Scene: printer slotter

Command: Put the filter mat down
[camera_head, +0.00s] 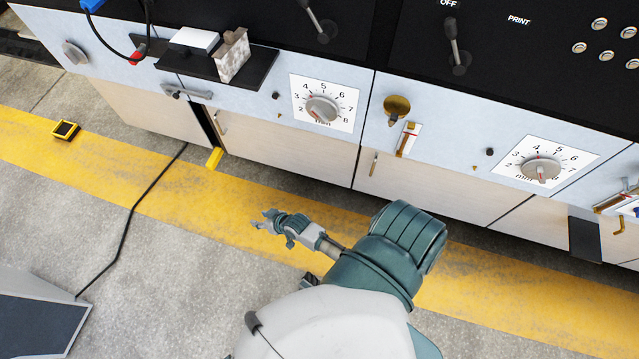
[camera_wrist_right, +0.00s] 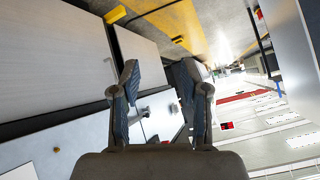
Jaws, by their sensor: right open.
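A mottled grey-white piece (camera_head: 233,56) stands upright on a black shelf (camera_head: 205,68) that juts from the machine front at the upper left. It looks like the filter mat, but I cannot be sure. My right gripper (camera_head: 263,222) is open and empty, low over the yellow floor stripe and apart from the shelf. In the right wrist view its two fingers (camera_wrist_right: 165,80) stand apart with nothing held between them. My left gripper is not in view.
A white box (camera_head: 194,40) sits beside the mottled piece. Levers (camera_head: 457,55), dials (camera_head: 322,109) and cabinet doors (camera_head: 285,150) line the machine front. A black cable (camera_head: 130,220) and a small yellow-black block (camera_head: 66,130) lie on the floor. The floor around my gripper is clear.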

